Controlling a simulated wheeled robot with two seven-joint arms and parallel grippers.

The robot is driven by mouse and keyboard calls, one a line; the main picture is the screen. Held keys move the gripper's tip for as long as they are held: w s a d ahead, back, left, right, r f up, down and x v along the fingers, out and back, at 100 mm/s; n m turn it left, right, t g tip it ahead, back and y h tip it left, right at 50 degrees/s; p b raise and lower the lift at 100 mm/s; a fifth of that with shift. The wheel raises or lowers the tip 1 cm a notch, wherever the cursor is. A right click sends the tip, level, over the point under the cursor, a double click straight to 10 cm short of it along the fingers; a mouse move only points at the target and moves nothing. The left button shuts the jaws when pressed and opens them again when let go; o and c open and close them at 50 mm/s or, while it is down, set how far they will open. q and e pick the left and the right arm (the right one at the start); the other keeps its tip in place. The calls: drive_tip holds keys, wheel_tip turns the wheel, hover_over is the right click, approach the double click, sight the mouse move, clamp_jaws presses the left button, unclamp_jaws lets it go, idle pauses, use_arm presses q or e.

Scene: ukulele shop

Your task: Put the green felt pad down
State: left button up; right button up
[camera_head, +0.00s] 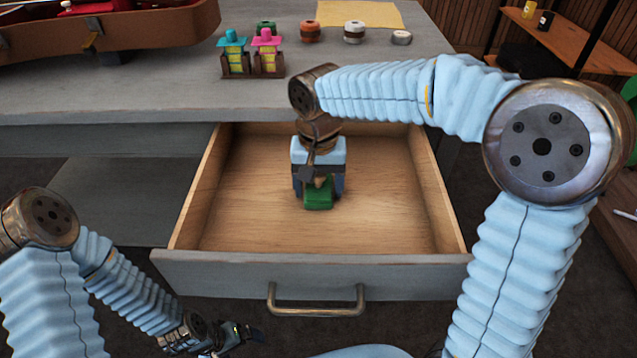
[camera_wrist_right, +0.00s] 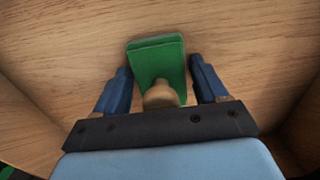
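The green felt pad (camera_head: 318,197) has a pale wooden knob and is in the open drawer (camera_head: 240,232), near the middle. In the right wrist view the pad (camera_wrist_right: 157,62) appears to lie on the drawer's wooden floor. My right gripper (camera_head: 318,190) reaches down into the drawer over it. Its two blue fingers (camera_wrist_right: 160,80) stand apart on either side of the pad and knob, with wood showing in the gaps. My left gripper (camera_head: 240,337) is low in front of the drawer, small and dark, and its opening is unclear.
On the grey worktop (camera_head: 150,95) stand two small holders with a teal clamp (camera_head: 232,40) and a pink clamp (camera_head: 266,38). Several small round things and a yellow cloth (camera_head: 360,14) are behind. An instrument body (camera_head: 150,28) lies at the left. The drawer floor around the pad is bare.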

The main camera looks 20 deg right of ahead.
drive_tip(key=shift+o, duration=0.8)
drive_tip(key=shift+r, duration=0.35)
wheel_tip(320, 180, up, 12)
drive_tip(key=shift+f+p, duration=0.15)
drive_tip(key=shift+p, duration=0.6)
